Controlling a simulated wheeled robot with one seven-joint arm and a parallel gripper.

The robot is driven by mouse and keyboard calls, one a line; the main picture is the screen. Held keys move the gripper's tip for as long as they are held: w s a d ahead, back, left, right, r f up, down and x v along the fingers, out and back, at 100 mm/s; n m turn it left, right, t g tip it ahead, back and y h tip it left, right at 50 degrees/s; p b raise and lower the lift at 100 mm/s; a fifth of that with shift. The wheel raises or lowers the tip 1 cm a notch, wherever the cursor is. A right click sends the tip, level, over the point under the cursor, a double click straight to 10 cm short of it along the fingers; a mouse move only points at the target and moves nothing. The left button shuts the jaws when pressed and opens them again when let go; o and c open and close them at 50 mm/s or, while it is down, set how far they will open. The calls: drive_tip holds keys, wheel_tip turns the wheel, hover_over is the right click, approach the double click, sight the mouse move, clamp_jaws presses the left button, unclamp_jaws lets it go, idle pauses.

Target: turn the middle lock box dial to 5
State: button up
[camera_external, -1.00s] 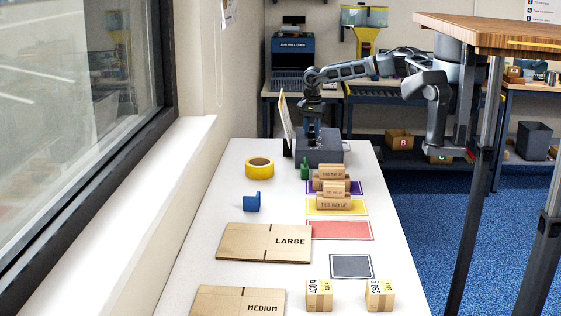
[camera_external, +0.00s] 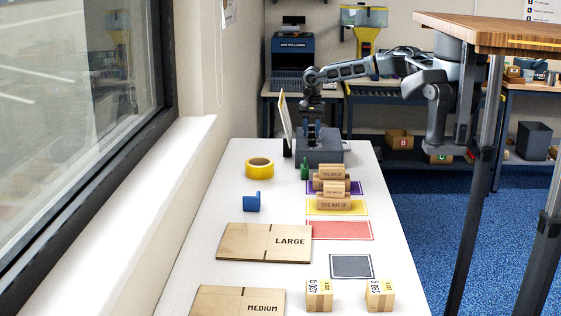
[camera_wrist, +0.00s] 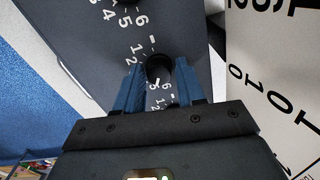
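The grey lock box (camera_external: 322,150) stands at the far end of the white table. Its top face, with white numerals, fills the middle of the wrist view. One dark round dial (camera_wrist: 158,68) shows between my blue fingertips, apparently the middle one. Another dial (camera_wrist: 122,2) is cut off at the top edge, and more numerals show between the fingers lower down. My gripper (camera_wrist: 159,70) has a finger on each side of the dial and looks open, with little gap to it. It points down over the box in the external view (camera_external: 312,138).
A white numbered board (camera_external: 287,122) stands upright beside the box, close to my gripper. A green bottle-like item (camera_external: 304,168), wooden stamps (camera_external: 334,189) and yellow tape (camera_external: 259,168) are nearer. Flat cartons (camera_external: 262,243) lie further forward.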

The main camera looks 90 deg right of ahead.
drive_tip(key=o, duration=0.3)
drive_tip(key=shift+r, duration=3.85)
